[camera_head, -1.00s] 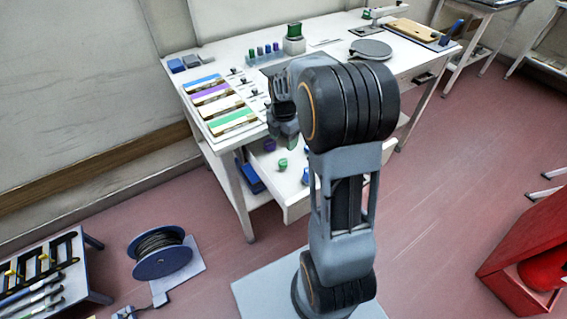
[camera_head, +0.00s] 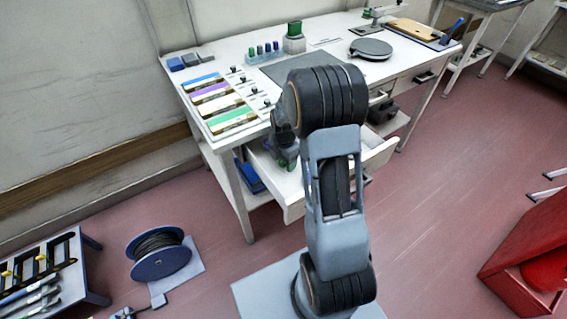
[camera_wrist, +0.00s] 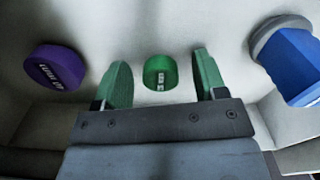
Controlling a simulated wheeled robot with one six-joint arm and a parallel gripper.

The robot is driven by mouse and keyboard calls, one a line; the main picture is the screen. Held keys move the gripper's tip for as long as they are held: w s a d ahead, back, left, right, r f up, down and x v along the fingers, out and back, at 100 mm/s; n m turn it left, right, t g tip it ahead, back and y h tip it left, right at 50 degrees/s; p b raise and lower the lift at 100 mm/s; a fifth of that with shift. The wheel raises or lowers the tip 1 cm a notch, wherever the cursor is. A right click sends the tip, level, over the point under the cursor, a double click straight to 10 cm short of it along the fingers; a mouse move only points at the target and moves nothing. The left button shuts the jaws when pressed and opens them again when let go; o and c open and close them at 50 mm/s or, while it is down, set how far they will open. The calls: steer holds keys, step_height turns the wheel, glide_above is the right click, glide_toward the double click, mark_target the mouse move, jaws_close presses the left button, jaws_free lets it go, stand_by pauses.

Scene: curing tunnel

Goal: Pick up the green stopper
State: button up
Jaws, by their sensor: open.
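The green stopper (camera_wrist: 160,72) lies in the open drawer (camera_head: 295,192) under the workbench. In the wrist view it is between the two green-padded fingers of my gripper (camera_wrist: 163,80), with a visible gap on each side. My gripper is open. In the head view my gripper (camera_head: 286,164) reaches down into the drawer, and the stopper cannot be told apart from the green pads there.
In the drawer, a purple stopper (camera_wrist: 58,68) lies left of my fingers and a blue stopper (camera_wrist: 292,62) lies to the right, near the drawer walls. The workbench top (camera_head: 330,68) overhangs behind, with colored strips (camera_head: 230,119) at its left.

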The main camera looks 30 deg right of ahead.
steer(key=shift+f, duration=0.15)
steer(key=shift+c, duration=0.4)
steer(key=c, duration=0.9)
